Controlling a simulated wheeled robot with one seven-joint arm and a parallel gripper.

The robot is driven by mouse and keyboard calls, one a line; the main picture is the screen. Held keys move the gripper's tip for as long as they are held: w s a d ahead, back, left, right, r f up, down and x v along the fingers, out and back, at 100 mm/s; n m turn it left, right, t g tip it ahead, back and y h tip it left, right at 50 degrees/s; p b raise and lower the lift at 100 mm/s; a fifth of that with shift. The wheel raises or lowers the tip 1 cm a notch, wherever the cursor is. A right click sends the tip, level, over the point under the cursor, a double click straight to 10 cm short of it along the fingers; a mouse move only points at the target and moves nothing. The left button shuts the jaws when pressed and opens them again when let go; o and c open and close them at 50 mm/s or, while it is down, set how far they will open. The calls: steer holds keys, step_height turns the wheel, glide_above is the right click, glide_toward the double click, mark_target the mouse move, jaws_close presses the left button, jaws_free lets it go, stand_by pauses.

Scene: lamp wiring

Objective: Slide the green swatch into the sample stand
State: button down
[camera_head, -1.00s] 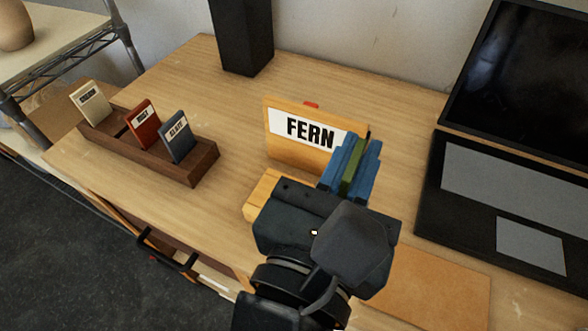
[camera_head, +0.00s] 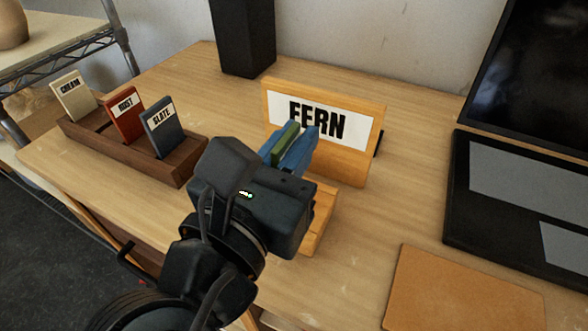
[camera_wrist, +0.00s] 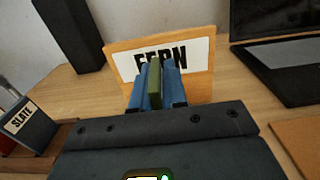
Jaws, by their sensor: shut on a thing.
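My gripper (camera_head: 290,148) has blue fingers shut on the green swatch (camera_head: 286,140). In the wrist view the swatch (camera_wrist: 154,84) stands edge-on between the fingers, in front of the FERN sign. The sample stand (camera_head: 118,155) is a dark brown wooden rack at the left of the table. It holds a cream swatch (camera_head: 73,95), a rust swatch (camera_head: 125,115) and a slate swatch (camera_head: 164,128), each labelled and upright. My gripper is to the right of the stand, apart from it. The swatch's lower part is hidden by my gripper.
The wooden FERN sign (camera_head: 340,150) stands just behind my gripper, with its light wooden base (camera_head: 320,215) partly hidden. A black box-shaped object (camera_head: 243,38) stands at the back. A laptop (camera_head: 520,190) and brown pad (camera_head: 460,290) lie at the right. Bare table lies between stand and sign.

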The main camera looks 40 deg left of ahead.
step_height(320, 180, down, 2)
steer(key=shift+f+b, duration=0.15)
steer(key=shift+b, duration=0.85)
steer(key=c, duration=1.2)
jaws_free()
steer(key=shift+o, duration=0.2)
steer(key=shift+s, duration=0.2)
steer(key=v, duration=1.1)
steer(key=shift+s, duration=0.3)
